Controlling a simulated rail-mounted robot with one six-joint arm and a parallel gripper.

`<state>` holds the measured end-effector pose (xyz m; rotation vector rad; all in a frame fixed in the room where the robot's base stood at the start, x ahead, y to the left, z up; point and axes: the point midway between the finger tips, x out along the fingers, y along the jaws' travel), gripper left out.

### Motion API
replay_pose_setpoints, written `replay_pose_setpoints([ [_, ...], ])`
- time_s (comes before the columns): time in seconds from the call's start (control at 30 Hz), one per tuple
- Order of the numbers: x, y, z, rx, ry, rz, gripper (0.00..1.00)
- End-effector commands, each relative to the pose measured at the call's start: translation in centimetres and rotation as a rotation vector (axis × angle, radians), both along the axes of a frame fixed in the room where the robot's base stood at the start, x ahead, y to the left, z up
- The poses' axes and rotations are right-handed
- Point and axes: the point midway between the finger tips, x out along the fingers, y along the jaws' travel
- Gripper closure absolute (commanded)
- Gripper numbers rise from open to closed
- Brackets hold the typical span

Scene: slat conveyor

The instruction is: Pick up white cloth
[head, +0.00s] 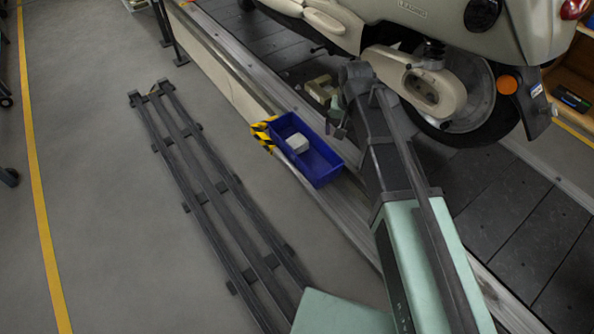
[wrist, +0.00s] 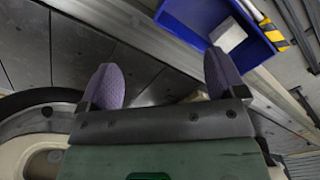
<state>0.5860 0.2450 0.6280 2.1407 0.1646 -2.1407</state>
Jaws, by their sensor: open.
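The white cloth (head: 298,143) looks like a small folded white block. It lies inside a blue bin (head: 318,171) on the conveyor's edge. The cloth also shows in the wrist view (wrist: 228,35), inside the blue bin (wrist: 187,14) at the top. My gripper (wrist: 160,80) has its two purple-grey fingertips wide apart with nothing between them. It is apart from the cloth and the bin. In the head view my gripper (head: 338,118) is just right of the bin, beside the scooter, and its fingers are partly hidden by my arm.
A cream scooter (head: 415,85) stands on the dark slat conveyor (head: 490,200), close to my arm. Yellow-black striped tape (head: 263,134) marks the bin's left side. A dark rail track (head: 215,195) runs along the grey floor at left. A wooden shelf (head: 575,75) is at far right.

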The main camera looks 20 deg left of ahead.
Motion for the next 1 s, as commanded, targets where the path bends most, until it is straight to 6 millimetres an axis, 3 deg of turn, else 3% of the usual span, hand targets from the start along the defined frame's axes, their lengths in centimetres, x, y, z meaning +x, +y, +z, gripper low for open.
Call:
replay_pose_setpoints([
  [0.03,2.6,4.4,-6.6,0.0,0.0,-0.034,0.11],
  [0.13,5.8,12.4,-11.8,0.001,0.0,-0.188,0.11],
  [0.17,7.0,14.9,-13.0,0.001,0.0,-0.262,0.11],
  [0.2,8.8,17.3,-12.9,0.0,0.0,-0.39,0.11],
  [0.27,10.2,17.7,-10.8,0.0,0.0,-0.565,0.11],
  [0.37,9.6,17.3,-10.5,0.001,0.0,-0.728,0.11],
  [0.5,9.6,17.2,-10.6,0.001,-0.001,-0.776,0.11],
  [0.57,9.6,17.1,-11.2,0.001,-0.001,-0.775,0.11],
  [0.8,9.6,17.1,-16.0,0.001,-0.001,-0.774,0.11],
  [1.0,9.6,17.1,-16.4,0.001,-0.001,-0.773,0.11],
])
